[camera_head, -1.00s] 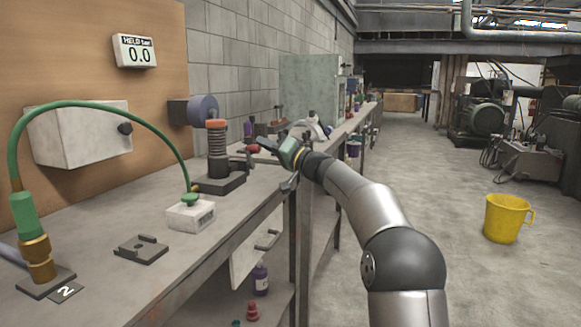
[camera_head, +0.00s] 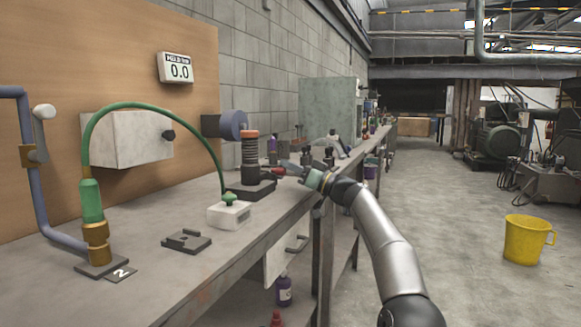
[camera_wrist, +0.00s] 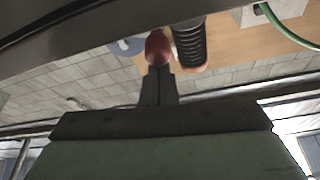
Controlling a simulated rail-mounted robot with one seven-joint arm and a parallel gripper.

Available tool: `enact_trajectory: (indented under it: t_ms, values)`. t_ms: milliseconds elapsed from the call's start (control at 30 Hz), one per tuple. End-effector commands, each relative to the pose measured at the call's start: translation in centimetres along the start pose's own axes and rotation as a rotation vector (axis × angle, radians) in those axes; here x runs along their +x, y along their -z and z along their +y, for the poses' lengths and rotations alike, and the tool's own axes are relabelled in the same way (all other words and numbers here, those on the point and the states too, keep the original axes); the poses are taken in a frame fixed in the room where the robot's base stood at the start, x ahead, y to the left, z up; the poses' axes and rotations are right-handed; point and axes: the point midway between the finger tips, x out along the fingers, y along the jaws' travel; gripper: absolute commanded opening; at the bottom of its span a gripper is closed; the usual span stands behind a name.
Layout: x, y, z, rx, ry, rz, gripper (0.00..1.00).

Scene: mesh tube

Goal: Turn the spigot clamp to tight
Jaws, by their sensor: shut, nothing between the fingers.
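A black ribbed upright post with an orange-brown top (camera_head: 250,155) stands on a dark base (camera_head: 250,189) on the bench. A red knob (camera_head: 278,172), which looks like the clamp's handle, sits low on its right side. The knob also shows in the wrist view (camera_wrist: 158,47), beside the ribbed post (camera_wrist: 190,42). My gripper (camera_head: 291,169) is shut and empty, to the right of the post. In the wrist view its fingertips (camera_wrist: 157,72) are just below the knob in the picture. I cannot tell whether they touch it. The knob's lever is mostly hidden.
A green hose (camera_head: 150,104) arches from a brass fitting (camera_head: 97,243) to a white box (camera_head: 229,214). A flat dark bracket (camera_head: 187,241) lies on the bench. A gauge (camera_head: 176,68) reads 0.0.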

Motion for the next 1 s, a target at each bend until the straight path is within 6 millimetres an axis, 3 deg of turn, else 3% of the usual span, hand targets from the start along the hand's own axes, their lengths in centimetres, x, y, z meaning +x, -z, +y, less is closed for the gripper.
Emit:
enact_trajectory:
  t_ms: [500,900,933,1000]
  values:
    - [0.1,0.1,0.0,-0.002,0.001,-0.002,0.00]
    - [1.7,4.6,-0.4,-0.002,0.003,0.000,0.00]
    - [0.3,3.5,0.0,-0.002,0.000,-0.001,0.00]
    - [-1.3,3.2,-0.1,-0.002,0.001,-0.001,0.00]
